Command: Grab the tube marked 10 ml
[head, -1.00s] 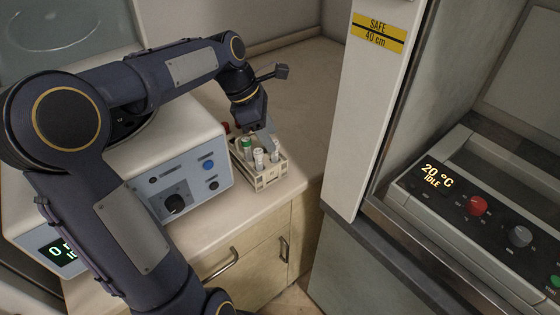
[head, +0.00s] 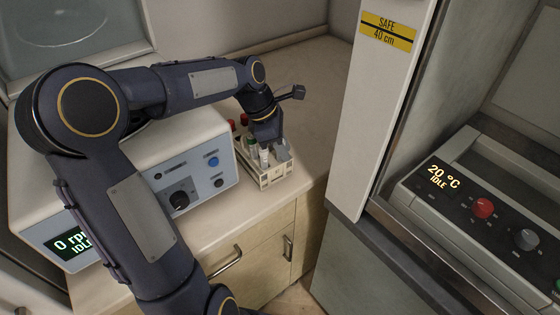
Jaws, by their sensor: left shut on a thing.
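A small cream tube rack (head: 274,178) stands on the bench to the right of the centrifuge-like box. It holds several tubes: a white one (head: 264,157), a green-capped one (head: 252,144) and red-capped ones (head: 243,119) at the back. My left gripper (head: 278,150) is down at the rack's right part, shut on a tube there. The fingers and wrist hide much of that tube, and I cannot tell which one it is. No volume marking is readable at this size. My right gripper is out of view.
A white instrument (head: 205,150) with a knob and "0 rpm IDLE" display stands left of the rack. A cabinet post (head: 375,120) labelled "SAFE 40 cm" and a heater-type unit (head: 490,210) showing "20 °C IDLE" are at right.

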